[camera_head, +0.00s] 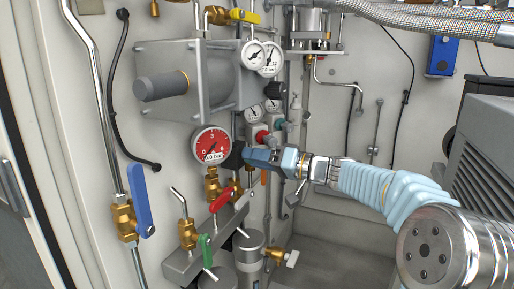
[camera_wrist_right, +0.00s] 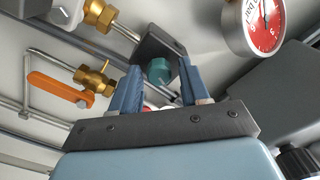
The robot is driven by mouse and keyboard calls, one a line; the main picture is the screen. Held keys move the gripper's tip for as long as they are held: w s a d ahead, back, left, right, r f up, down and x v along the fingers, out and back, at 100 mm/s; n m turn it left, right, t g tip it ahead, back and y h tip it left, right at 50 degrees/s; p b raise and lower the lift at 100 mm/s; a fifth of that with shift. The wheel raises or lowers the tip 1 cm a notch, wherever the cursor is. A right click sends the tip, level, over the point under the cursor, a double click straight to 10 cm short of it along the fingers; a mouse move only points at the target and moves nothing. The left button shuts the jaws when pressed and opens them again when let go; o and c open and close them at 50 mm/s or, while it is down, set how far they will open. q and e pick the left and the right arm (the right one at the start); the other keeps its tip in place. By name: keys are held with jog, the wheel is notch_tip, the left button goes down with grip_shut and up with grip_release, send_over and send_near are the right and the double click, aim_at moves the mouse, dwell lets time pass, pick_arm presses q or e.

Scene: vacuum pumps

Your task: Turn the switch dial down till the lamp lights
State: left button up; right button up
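My right gripper (camera_head: 250,156) reaches in from the right in the head view, just right of the red pressure gauge (camera_head: 211,145). In the right wrist view my right gripper (camera_wrist_right: 158,66) has its two blue fingers apart. A teal knob-like part (camera_wrist_right: 158,71), possibly the switch dial, shows between the fingertips in front of a dark block (camera_wrist_right: 158,46). I cannot tell whether the fingers touch it. In the head view the gripper hides this spot. I cannot make out a lamp for certain. My left gripper is not in view.
The red gauge (camera_wrist_right: 263,20) is close by at the upper right in the wrist view. An orange-handled valve (camera_wrist_right: 58,87) is at the left there. A blue lever (camera_head: 141,200), red lever (camera_head: 222,202) and green lever (camera_head: 206,249) stick out from pipes below.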

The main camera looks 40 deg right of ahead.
jog(key=shift+o, duration=0.6)
jog(key=shift+f, duration=0.1)
jog(key=shift+s+d, duration=0.1)
jog(key=shift+p+v, duration=0.55)
jog(key=shift+v, duration=0.3)
jog(key=p+v, duration=0.2)
jog(key=v, duration=0.4)
